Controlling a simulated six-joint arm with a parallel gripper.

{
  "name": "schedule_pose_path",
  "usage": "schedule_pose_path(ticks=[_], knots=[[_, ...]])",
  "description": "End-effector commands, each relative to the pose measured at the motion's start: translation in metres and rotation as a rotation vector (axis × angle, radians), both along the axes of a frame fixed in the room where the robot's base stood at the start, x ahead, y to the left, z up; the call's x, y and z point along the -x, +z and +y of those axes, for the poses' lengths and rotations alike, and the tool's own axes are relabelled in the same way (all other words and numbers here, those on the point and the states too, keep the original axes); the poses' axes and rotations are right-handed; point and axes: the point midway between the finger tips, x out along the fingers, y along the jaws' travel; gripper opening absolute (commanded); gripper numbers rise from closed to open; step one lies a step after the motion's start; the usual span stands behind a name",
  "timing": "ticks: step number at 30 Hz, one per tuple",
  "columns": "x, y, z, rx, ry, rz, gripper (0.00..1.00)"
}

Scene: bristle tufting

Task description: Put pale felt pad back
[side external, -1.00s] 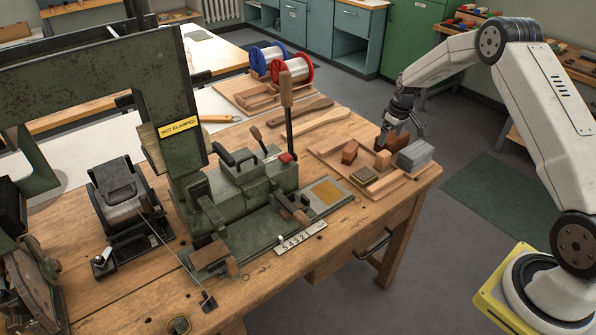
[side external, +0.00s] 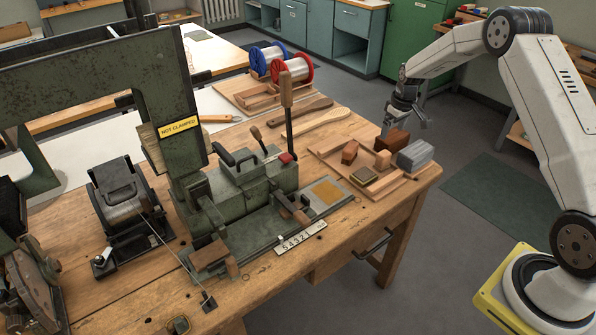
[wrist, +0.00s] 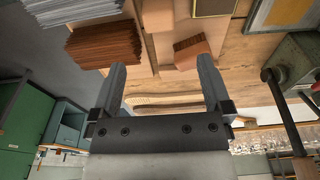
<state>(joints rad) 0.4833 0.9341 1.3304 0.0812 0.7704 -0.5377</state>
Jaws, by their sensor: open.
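A small square pad (side external: 364,175) with a pale tan top and dark edge lies in the wooden tray (side external: 327,159); it is the likeliest pale felt pad. Its edge shows at the top of the wrist view (wrist: 214,7). My gripper (side external: 408,122) is open and empty above the tray's back end, over a red-brown bristle bundle (side external: 397,141) and clear of it. In the wrist view, my gripper's two fingers (wrist: 161,66) stand wide apart with nothing between them, the brown bundle (wrist: 103,43) beyond the left fingertip.
A grey bundle (side external: 415,154) and wooden blocks (side external: 350,152) share the tray. The green machine (side external: 240,190), with a tall lever (side external: 287,110) and a yellow-tan plate (side external: 328,191), stands left of it. Wooden paddle-shaped pieces (side external: 310,125) lie behind the tray.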

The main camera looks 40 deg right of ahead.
Motion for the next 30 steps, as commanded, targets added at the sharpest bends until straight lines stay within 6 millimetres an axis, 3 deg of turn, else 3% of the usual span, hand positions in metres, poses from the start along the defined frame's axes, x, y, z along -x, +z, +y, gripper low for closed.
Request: schedule_pose_path(ticks=[7,14,23,30], knots=[[0.005,0.016,0.029,0.006,0.001,-0.008,0.99],[0.027,0.042,0.086,0.014,0.002,-0.023,0.99],[0.082,0.071,0.162,0.019,0.001,-0.053,0.99],[0.141,0.083,0.212,0.015,0.001,-0.079,0.99]])
